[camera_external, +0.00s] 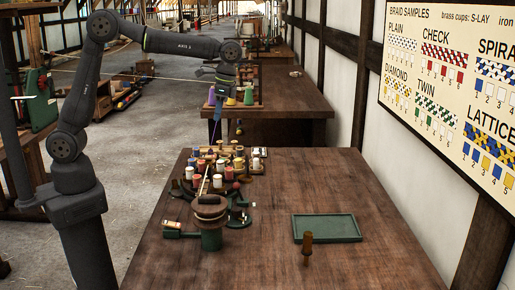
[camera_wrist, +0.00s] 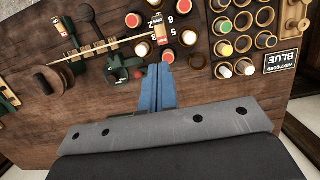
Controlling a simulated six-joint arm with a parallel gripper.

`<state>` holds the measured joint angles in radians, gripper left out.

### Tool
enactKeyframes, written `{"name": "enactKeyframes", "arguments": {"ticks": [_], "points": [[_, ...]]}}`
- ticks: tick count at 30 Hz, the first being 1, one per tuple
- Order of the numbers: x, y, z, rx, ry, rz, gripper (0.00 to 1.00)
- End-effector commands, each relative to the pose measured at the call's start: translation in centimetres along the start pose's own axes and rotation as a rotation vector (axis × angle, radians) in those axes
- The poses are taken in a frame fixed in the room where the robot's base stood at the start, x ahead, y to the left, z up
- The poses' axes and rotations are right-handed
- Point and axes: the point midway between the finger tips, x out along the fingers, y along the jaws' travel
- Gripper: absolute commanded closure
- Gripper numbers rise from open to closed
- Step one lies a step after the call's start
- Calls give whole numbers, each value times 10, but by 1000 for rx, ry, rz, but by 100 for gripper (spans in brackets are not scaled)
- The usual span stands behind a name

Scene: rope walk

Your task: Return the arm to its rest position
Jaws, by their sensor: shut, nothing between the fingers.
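My arm is bent up and over from the left in the external view. My gripper (camera_external: 217,122) points down above the far end of the wooden table (camera_external: 270,245). In the wrist view my gripper's blue fingers (camera_wrist: 160,72) are together, with nothing between them. The fingertips appear just short of the rows of bobbins (camera_wrist: 190,38). I cannot tell their exact height above the table.
Several coloured bobbins (camera_external: 226,162) and a green braiding device (camera_external: 211,238) stand on the table's left part. A "NEXT CORD BLUE" card (camera_wrist: 281,61) shows beside the cups. The table's right side is mostly clear.

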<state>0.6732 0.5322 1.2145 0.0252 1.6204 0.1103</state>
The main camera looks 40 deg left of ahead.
Motion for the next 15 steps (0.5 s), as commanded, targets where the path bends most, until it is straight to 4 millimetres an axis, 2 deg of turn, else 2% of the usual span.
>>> {"name": "enactKeyframes", "arguments": {"ticks": [9,12,15], "points": [[64,0,1,0,-4,0,100],[40,0,-1,0,6,-1,100],[24,0,0,0,2,0,100]]}}
